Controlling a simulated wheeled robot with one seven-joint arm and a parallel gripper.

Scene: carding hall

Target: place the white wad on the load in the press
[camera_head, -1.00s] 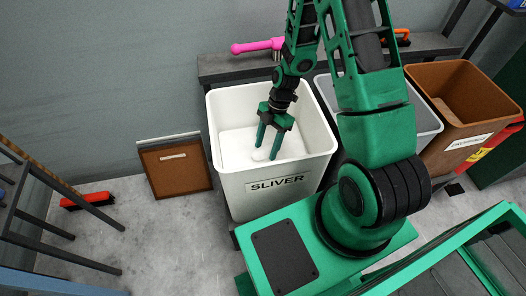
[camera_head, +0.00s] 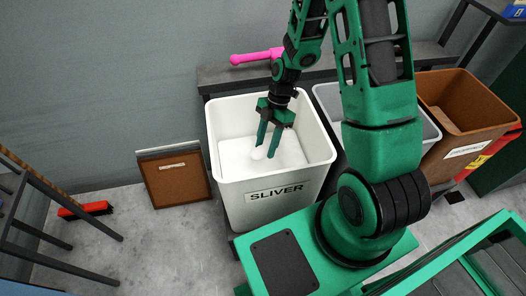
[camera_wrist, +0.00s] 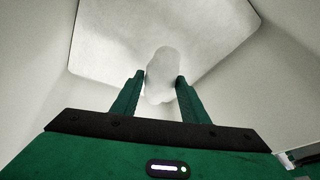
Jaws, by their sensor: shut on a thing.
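The white wad (camera_wrist: 162,75) is between the two fingers of my gripper (camera_wrist: 161,80) in the wrist view, and the fingers are shut on it. In the head view my gripper (camera_head: 265,152) points down inside the white bin (camera_head: 275,192) labelled SLIVER, with the wad (camera_head: 258,153) small and pale at its fingertips. The wad is hard to tell from the white bin interior behind it. I cannot tell how far it is above the bin's bottom. No press or load is recognisable in these views.
A grey bin (camera_head: 428,130) and a brown bin (camera_head: 470,105) stand to the right. A pink tool (camera_head: 256,57) lies on the bench (camera_head: 220,76) behind. A brown framed board (camera_head: 176,180) leans on the wall. A red brush (camera_head: 86,209) lies left on the floor.

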